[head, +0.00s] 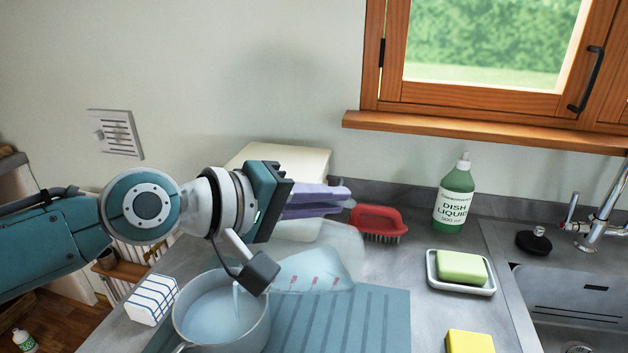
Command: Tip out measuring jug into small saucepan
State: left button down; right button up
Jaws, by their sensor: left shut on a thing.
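The measuring jug (318,272) is clear with red marks on its side. It is tilted far over, with its mouth end toward the small saucepan (232,337). My left gripper (322,199), with purple fingers, is shut on the jug at its upper side; the exact grip is partly hidden. The saucepan stands upright at the front left of the counter and holds pale bluish liquid. A thin pale streak, seemingly liquid, runs down over the pan below my wrist camera arm, which hides part of the jug's mouth. My right gripper is not in view.
A blue-grey ribbed mat (375,325) lies under the pan. A striped block (152,299) is close at its left. A cream box (290,160), red brush (378,222), green dish liquid bottle (454,200), soap dish (460,285), yellow sponge (469,342) and sink (575,300) are around.

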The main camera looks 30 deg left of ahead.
pick_arm(q)
jog(key=shift+s+a+r+t+b, duration=0.15)
jog(key=shift+a+r+t+b, duration=0.05)
jog(key=shift+r+t+b, duration=0.2)
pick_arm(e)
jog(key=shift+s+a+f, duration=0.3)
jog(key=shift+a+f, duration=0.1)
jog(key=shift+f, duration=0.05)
